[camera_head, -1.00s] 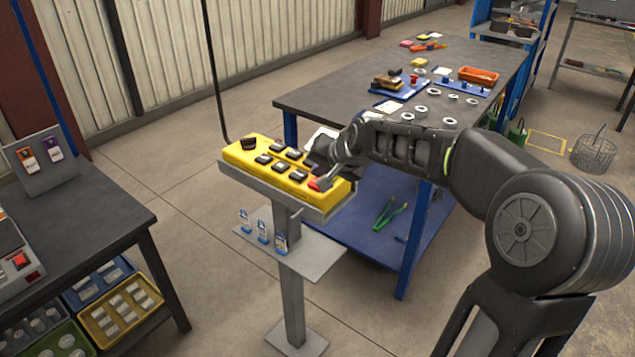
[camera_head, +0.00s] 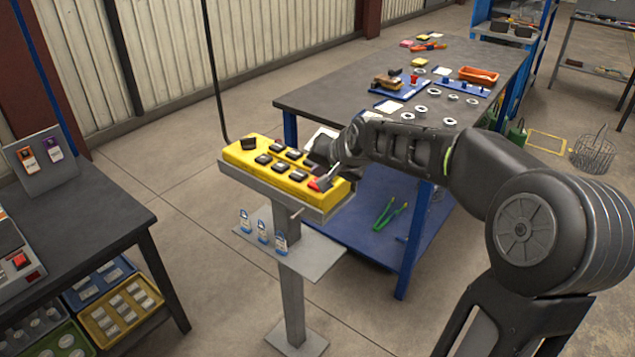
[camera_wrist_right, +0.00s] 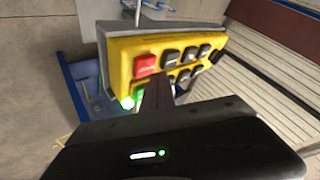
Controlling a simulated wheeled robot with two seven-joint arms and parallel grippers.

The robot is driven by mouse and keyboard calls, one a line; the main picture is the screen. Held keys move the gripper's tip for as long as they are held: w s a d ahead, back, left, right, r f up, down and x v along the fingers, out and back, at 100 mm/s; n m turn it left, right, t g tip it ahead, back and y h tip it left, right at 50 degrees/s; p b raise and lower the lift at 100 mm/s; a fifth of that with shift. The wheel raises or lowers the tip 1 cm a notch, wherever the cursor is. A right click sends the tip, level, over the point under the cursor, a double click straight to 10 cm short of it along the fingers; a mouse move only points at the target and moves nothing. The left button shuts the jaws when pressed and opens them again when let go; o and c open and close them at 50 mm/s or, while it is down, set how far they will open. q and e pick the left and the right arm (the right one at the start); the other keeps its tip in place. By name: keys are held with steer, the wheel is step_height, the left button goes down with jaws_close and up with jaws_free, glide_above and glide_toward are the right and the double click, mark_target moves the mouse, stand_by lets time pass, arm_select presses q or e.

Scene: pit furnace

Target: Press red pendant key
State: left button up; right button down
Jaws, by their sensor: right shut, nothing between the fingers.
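The yellow pendant (camera_head: 240,158) rests on a grey stand and carries two rows of mostly black keys. Its red key (camera_head: 314,185) is at the near right end in the head view, partly hidden by my right gripper. In the right wrist view the red key (camera_wrist_right: 146,64) shows clearly at the left of its row. My right gripper (camera_head: 326,181) is shut and empty, with its fingertips close beside the red key. In the right wrist view the fingers (camera_wrist_right: 157,86) end just below the red key; I cannot tell whether they touch the pendant. My left gripper is not in view.
A grey workbench (camera_head: 330,90) with rings and trays stands behind the pendant. Small blue-and-white tags (camera_head: 262,232) stand on the shelf of the stand. A dark table (camera_head: 90,225) is at the left. A black cable hangs behind the pendant.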

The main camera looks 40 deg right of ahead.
steer(key=shift+f+b, duration=0.4)
steer(key=shift+f, duration=0.05)
steer(key=shift+f+b, duration=0.45)
steer(key=shift+f, duration=0.05)
stand_by(0.8)
steer(key=shift+r, duration=0.1)
steer(key=shift+r+p, duration=0.7)
steer(key=shift+r, duration=0.15)
steer(key=shift+r+p, duration=1.95)
steer(key=shift+r, duration=0.6)
steer(key=shift+f, duration=0.1)
